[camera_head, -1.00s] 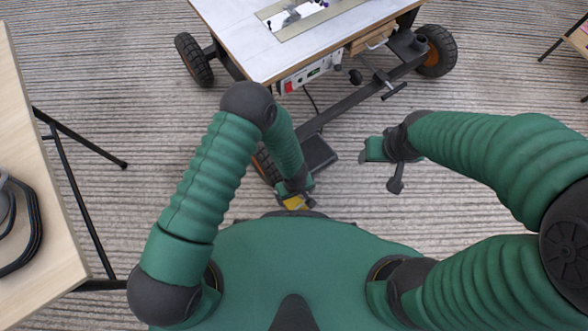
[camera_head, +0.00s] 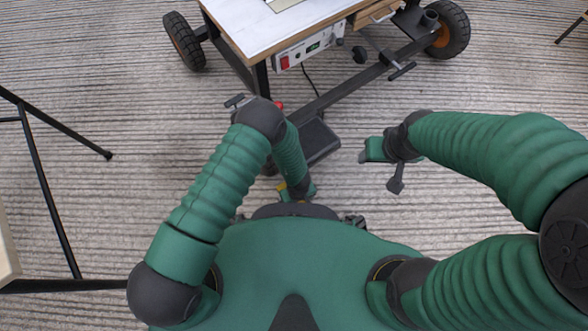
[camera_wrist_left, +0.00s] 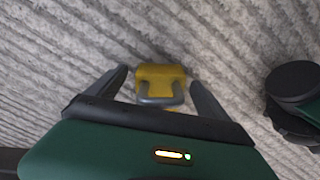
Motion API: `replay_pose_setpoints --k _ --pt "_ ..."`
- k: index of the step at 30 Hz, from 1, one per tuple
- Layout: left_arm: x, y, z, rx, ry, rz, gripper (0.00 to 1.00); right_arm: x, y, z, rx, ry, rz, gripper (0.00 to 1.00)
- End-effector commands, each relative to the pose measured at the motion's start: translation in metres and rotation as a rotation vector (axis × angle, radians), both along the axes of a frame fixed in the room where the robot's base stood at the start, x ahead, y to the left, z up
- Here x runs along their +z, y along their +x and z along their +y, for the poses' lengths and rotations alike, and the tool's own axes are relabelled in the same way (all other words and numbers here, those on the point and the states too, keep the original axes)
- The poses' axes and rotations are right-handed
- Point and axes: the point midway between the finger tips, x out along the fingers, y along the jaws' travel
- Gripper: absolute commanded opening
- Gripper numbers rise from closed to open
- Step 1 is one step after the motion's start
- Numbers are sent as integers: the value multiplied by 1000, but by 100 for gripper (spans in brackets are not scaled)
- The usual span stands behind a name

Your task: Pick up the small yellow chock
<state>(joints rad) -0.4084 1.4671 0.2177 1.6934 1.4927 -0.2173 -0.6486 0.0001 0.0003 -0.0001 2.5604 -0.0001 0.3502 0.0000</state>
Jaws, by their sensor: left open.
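The small yellow chock (camera_wrist_left: 160,76) lies on the grey ribbed floor in the left wrist view, with a grey handle-like loop on its near side. My left gripper (camera_wrist_left: 158,84) is open, with one dark finger to each side of the chock. Gaps show between the fingers and the chock. In the head view, a small bit of yellow (camera_head: 283,189) shows beside my left gripper (camera_head: 297,194), which is mostly hidden by its own arm.
A wheeled cart (camera_head: 290,30) with a white top, black tyres and a control box stands ahead. Its dark pedal-like plate (camera_head: 318,140) is close to my left forearm. Black table legs (camera_head: 48,205) stand at left.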

Motion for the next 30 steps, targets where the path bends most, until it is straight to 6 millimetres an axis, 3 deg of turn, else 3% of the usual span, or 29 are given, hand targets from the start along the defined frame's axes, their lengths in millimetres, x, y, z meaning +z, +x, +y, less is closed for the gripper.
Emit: replay_pose_setpoints --k 6,26,30 --pt "1 0 0 -1 -1 -1 88 1 0 0 0 0 -1 60" --pt "0 0 0 -1 -1 0 1 1 0 0 0 0 -1 60" --pt "1 1 -1 -1 -1 -2 0 1 0 0 0 0 -1 60"
